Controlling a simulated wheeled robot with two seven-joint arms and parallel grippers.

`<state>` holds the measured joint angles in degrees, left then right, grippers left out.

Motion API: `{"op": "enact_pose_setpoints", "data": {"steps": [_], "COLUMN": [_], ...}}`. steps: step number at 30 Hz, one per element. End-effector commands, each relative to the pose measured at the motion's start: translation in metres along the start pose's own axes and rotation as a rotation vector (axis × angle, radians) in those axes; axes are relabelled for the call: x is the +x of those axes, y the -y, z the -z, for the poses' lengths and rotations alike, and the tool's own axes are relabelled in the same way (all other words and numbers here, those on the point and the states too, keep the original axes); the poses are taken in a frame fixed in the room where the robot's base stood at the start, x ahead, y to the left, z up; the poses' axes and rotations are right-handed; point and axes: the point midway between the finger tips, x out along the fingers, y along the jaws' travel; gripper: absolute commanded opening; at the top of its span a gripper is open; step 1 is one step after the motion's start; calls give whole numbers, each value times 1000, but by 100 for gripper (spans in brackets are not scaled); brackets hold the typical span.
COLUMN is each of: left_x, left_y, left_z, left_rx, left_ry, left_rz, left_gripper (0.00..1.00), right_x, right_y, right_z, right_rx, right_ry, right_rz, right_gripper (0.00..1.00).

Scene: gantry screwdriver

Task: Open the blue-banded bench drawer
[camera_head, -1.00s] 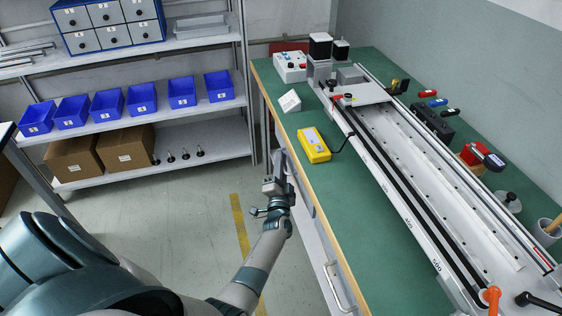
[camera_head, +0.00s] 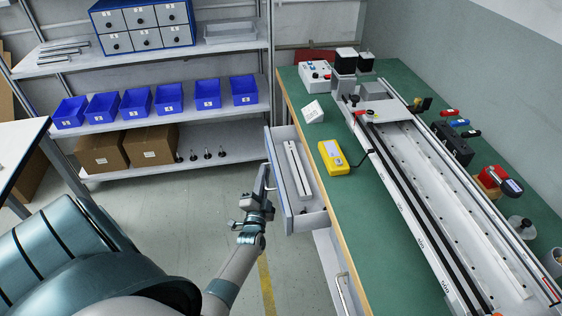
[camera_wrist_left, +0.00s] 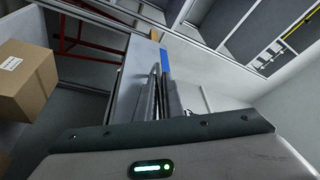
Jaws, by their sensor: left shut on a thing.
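The bench drawer (camera_head: 297,217) stands pulled out from the left side of the green-topped bench in the head view. A pale rail-like part lies inside it. My left gripper (camera_head: 263,178) is at the outer face of the drawer front, shut on its handle; the handle itself is mostly hidden by the fingers. In the left wrist view the gripper's fingers (camera_wrist_left: 166,100) are close together against the drawer front, and a blue band (camera_wrist_left: 165,64) shows on it just beyond them. My right gripper is not in view.
The bench top (camera_head: 365,230) carries a long gantry rail, a yellow pendant (camera_head: 333,157) and tools. A second drawer handle (camera_head: 341,292) shows lower on the bench's near side. Shelves with blue bins (camera_head: 168,98) stand at the back left. The floor left of the drawer is free.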

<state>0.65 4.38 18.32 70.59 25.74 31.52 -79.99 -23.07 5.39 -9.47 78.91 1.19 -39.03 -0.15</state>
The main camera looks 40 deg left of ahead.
Motion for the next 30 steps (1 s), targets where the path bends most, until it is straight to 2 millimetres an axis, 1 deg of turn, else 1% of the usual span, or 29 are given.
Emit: {"op": "enact_pose_setpoints", "data": {"steps": [1,3,12,18,21,24,30], "left_x": [-5,-11,-38,-51,-57,-60,-63], "left_y": [9,20,64,87,95,101,106], "left_z": [-11,-27,-92,-127,-139,-148,-155], "left_rx": [5,6,5,4,2,2,1], "left_ry": [2,3,2,2,3,2,2], "left_rz": [-4,-4,-4,-3,-4,-4,-3], "left_gripper": [0,0,0,0,0,0,0], "right_x": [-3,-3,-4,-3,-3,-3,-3], "right_y": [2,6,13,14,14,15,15], "right_z": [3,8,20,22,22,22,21], "right_rx": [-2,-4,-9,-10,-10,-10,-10], "right_ry": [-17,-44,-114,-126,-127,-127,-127], "right_rz": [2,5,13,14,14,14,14], "right_gripper": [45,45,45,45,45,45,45]}}
